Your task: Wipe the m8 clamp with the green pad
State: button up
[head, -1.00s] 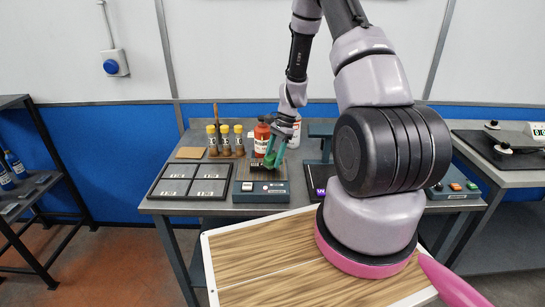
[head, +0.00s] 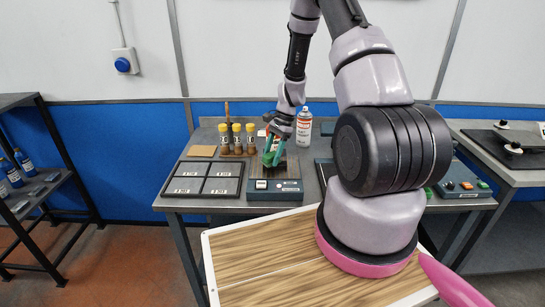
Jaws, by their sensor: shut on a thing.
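My gripper (head: 271,158) points down over the back of a grey-blue bench unit (head: 287,187) with a white switch on its front. Its fingers look teal. They are shut on a small green thing (head: 268,159), which I take to be the green pad. The pad is low, just above or touching what lies under it; I cannot tell which. The m8 clamp cannot be made out clearly; the gripper and pad cover that part of the unit, and no label is readable.
A dark tray with four-sided cells (head: 202,194) lies left of the unit. Several yellow-capped bottles (head: 237,138) stand behind it. A white and red spray can (head: 304,126) stands close behind right of the gripper. A wooden board (head: 250,275) is in front. My arm hides the bench's middle right.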

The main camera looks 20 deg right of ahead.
jog(key=shift+w+a+r, duration=0.1)
jog(key=shift+a, duration=0.2)
notch_tip(320, 180, up, 3)
jog(key=shift+d+f, duration=0.1)
jog(key=shift+f, duration=0.05)
jog(key=shift+r, duration=2.7)
